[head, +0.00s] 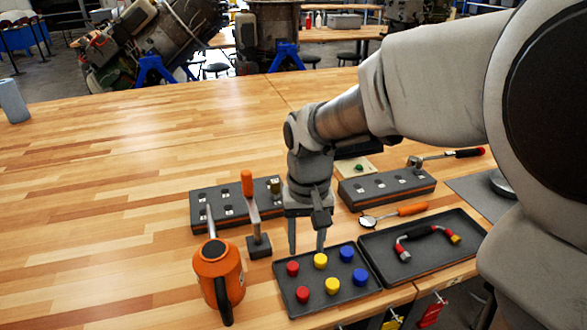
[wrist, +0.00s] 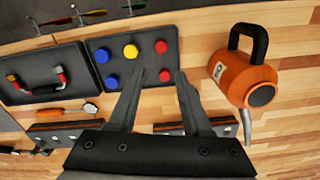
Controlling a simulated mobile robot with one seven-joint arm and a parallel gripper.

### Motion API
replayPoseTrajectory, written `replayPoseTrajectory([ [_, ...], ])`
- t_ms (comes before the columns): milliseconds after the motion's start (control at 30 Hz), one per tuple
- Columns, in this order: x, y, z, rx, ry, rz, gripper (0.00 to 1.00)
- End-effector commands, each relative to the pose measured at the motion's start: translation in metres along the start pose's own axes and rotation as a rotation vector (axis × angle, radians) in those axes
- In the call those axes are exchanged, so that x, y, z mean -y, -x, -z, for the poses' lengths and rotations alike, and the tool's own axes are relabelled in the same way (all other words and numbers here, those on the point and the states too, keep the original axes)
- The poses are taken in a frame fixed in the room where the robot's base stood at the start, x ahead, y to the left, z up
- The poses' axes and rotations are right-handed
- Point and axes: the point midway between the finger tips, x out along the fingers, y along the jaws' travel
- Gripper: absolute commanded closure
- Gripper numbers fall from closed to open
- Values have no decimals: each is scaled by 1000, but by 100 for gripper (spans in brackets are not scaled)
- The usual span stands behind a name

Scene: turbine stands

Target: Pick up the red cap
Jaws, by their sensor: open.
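Two red caps sit in the left column of a dark tray (head: 317,308): a rear one (head: 292,268) and a front one (head: 303,294). My gripper (head: 307,248) is open and empty, pointing down above the tray's rear left edge. In the wrist view, one red cap (wrist: 165,75) shows between the fingertips of the gripper (wrist: 160,73), nearer the right finger. The other red cap (wrist: 161,47) lies beyond the tips. Neither cap is visibly touched.
Yellow caps (head: 331,285) and blue caps (head: 360,277) share the tray. A second tray (head: 385,272) with a curved part adjoins at right.

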Motion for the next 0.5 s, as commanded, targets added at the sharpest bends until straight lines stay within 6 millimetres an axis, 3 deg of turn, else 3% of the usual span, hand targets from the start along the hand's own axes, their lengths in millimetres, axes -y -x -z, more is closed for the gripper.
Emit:
replayPoseTrajectory([
  [300,0,-70,-2,7,2,-2,51],
  [500,0,-103,-1,4,1,-1,51],
])
